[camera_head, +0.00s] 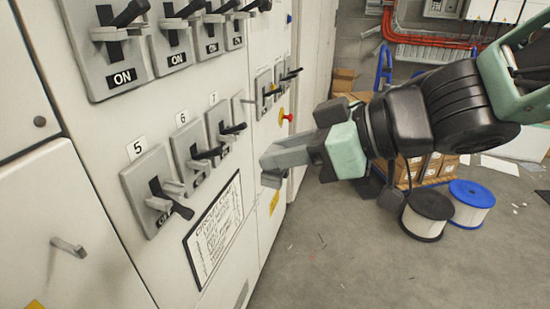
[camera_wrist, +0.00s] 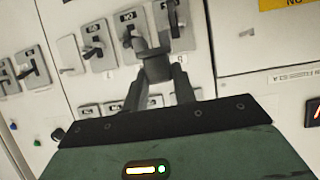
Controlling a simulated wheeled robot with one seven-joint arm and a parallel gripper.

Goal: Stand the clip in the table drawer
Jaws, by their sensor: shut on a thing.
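My gripper (camera_head: 268,168) reaches left to the white switch cabinet, with its fingertips close to the cabinet front. In the wrist view its fingers (camera_wrist: 159,78) come together on a dark grey piece (camera_wrist: 158,66) in front of the switches. I cannot tell whether this piece is the clip or part of a switch, nor whether it touches the cabinet. No table drawer shows in either view, and no other thing can be made out as the clip.
The cabinet (camera_head: 85,215) carries rows of lever switches, such as switch 5 (camera_head: 155,190), and a framed chart (camera_head: 213,232). Two cable spools, one black-topped (camera_head: 427,215) and one blue-topped (camera_head: 470,205), stand on the floor near cardboard boxes (camera_head: 432,165). The floor (camera_head: 330,260) before the cabinet is mostly clear.

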